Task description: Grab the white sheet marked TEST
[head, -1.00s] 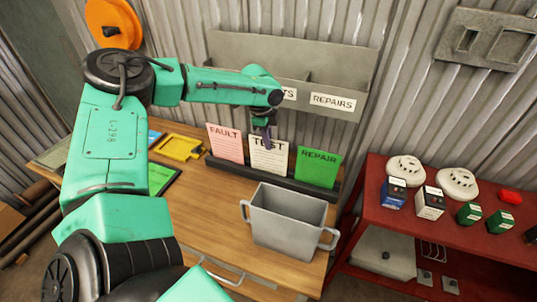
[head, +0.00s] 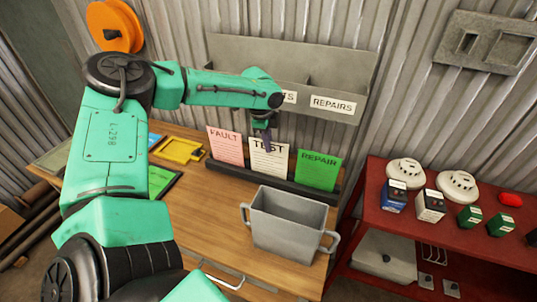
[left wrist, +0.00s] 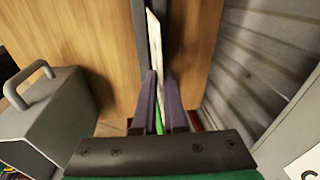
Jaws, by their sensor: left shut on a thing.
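The white TEST sheet (head: 268,160) stands upright in a dark holder on the wooden bench in the head view, between the pink FAULT sheet (head: 225,146) and the green REPAIR sheet (head: 318,170). My left gripper (head: 267,147) reaches down over the top edge of the TEST sheet. In the left wrist view my left gripper (left wrist: 160,82) has its purple fingers closed on the pale sheet (left wrist: 154,50), seen edge-on between them. A bit of green shows below between the fingers. My right gripper is not in view.
A grey two-handled bin (head: 288,225) stands on the bench in front of the dark holder (head: 228,168). A grey wall rack (head: 290,60) with labelled pockets hangs behind. A red shelf (head: 440,230) with detectors and small boxes is at the right.

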